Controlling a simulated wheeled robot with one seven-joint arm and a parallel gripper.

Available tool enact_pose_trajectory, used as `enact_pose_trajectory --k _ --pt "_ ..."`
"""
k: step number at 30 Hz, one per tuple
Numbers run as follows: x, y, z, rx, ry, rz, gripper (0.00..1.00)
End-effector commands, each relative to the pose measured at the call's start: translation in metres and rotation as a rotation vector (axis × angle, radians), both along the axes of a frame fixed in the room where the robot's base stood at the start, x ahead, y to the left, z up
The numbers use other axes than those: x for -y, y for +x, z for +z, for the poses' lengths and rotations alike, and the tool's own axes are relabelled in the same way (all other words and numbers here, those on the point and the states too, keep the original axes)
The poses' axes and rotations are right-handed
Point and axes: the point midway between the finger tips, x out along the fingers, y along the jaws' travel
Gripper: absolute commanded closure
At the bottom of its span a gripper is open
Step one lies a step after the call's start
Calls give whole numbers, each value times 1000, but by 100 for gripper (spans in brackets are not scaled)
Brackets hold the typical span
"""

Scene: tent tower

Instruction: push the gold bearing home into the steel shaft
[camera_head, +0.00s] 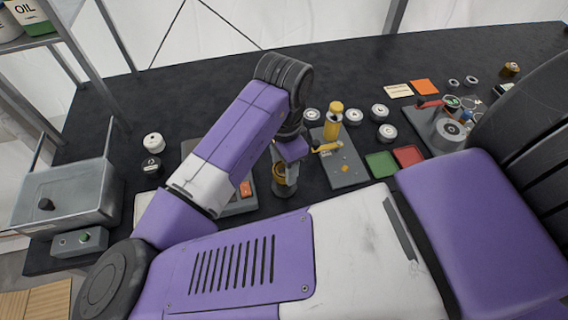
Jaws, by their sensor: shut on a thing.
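My gripper (283,168) points down near the middle of the black table, below my purple and white arm. It is shut on the gold bearing (279,171), a small gold ring showing between the fingers. The steel shaft (284,189) stands on the table directly below the gripper, its round grey base visible. The bearing is at the shaft's upper part; the fingers hide how far it sits on it.
A grey plate with a yellow-topped press (333,120) stands just right of the gripper. Green (381,164) and red (408,156) trays lie beyond it. Several white-and-black round parts lie behind. A grey metal box machine (66,192) stands at the left.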

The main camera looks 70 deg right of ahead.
Motion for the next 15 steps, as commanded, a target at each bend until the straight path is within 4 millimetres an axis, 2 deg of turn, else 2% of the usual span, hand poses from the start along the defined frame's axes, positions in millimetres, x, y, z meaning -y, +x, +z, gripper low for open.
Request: enact_pose_trajectory --k 15 --pt "0 0 -13 -1 -1 0 96"
